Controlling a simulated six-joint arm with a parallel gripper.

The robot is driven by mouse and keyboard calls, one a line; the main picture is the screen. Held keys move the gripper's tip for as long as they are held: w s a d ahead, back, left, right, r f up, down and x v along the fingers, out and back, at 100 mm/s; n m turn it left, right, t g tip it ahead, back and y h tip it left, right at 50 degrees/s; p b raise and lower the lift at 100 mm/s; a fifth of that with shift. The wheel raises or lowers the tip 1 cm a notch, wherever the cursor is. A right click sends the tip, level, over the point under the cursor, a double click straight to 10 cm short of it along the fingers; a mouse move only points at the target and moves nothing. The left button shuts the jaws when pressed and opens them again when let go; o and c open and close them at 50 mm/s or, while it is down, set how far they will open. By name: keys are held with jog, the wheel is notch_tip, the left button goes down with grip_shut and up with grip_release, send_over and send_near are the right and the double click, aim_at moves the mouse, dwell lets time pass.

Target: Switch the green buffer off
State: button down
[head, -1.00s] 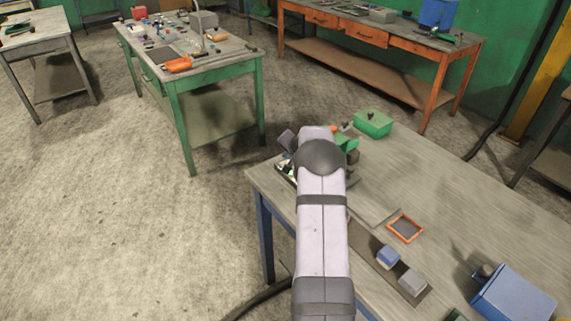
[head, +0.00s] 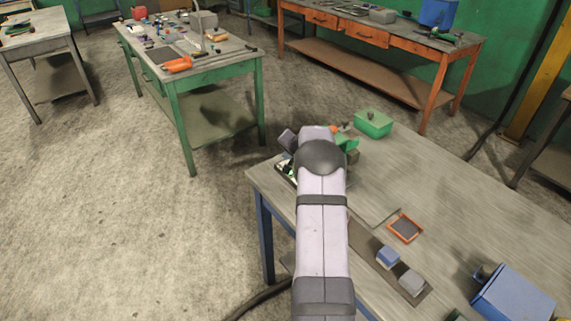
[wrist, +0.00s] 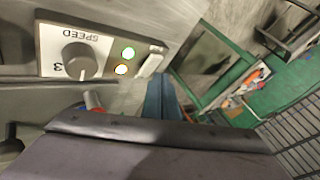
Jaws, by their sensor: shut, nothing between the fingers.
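In the head view a green machine (head: 351,146), which looks like the buffer, stands at the far end of the near workbench, mostly hidden behind my arm. My gripper is hidden in the head view.
A green box (head: 373,124) stands on the bench behind the machine. An orange-rimmed tray (head: 405,228), a blue block (head: 388,257), a grey block (head: 411,282) and a large blue box (head: 513,297) are nearer. A green table (head: 185,80) with tools stands beyond open floor.

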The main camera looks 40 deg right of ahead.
jog(key=shift+a+f+b, duration=0.15)
jog(key=shift+f+b, duration=0.5)
jog(key=shift+b, duration=0.3)
dwell(1.1)
jog(key=shift+r, duration=0.1)
jog(key=shift+d+r+p, duration=0.2)
jog(key=shift+r+p, duration=0.2)
jog(key=shift+r, duration=0.15)
jog(key=r+p, duration=0.2)
jog(key=r, duration=0.1)
jog(key=r+p, duration=0.1)
jog(key=shift+d+r+p, duration=0.35)
jog(key=shift+r+p, duration=0.05)
dwell(0.6)
